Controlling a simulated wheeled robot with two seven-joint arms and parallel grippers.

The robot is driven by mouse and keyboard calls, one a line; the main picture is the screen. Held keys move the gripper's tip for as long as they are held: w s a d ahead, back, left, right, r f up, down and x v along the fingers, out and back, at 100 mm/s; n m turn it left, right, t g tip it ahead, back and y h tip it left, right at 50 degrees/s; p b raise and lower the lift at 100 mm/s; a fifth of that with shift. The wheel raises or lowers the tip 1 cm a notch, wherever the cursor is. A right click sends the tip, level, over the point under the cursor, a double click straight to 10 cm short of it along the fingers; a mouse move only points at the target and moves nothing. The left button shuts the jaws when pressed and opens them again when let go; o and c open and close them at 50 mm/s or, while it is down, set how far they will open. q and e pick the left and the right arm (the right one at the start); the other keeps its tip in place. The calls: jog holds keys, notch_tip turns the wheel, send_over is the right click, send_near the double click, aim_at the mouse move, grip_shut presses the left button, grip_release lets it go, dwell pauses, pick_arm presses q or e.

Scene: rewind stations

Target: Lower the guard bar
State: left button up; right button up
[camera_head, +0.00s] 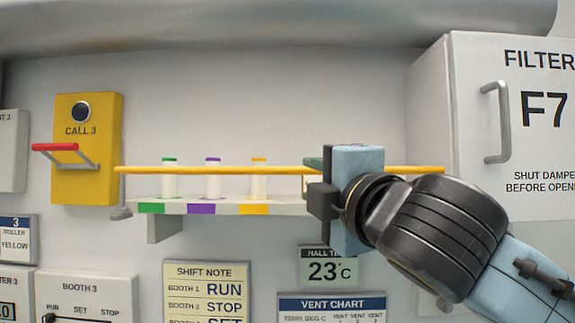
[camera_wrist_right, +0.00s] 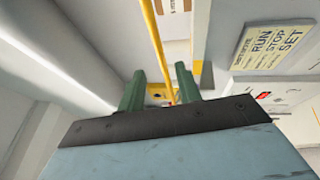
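The guard bar (camera_head: 220,170) is a thin yellow bar. It lies level across the front of a white shelf in the head view, at the height of the small rolls on it. Its left end sits on a grey bracket. My right gripper (camera_head: 313,175) is at the bar's right half and hides a short stretch of it. In the right wrist view, the bar (camera_wrist_right: 158,45) runs between the green fingers of the right gripper (camera_wrist_right: 161,88). The fingers stand apart, with a gap visible beside the bar. My left gripper is not in view.
The shelf (camera_head: 290,206) holds several white rolls with coloured caps. A yellow call box (camera_head: 88,180) with a red-handled lever (camera_head: 55,147) stands left. A filter cabinet (camera_head: 480,110) juts out right. Signs and a booth panel (camera_head: 85,293) are below.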

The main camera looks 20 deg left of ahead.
aim_at(293, 172)
jog(key=p+x, duration=0.3)
jog(key=x, duration=0.8)
jog(key=shift+p, duration=0.3)
jog(key=shift+c, duration=0.4)
grip_shut()
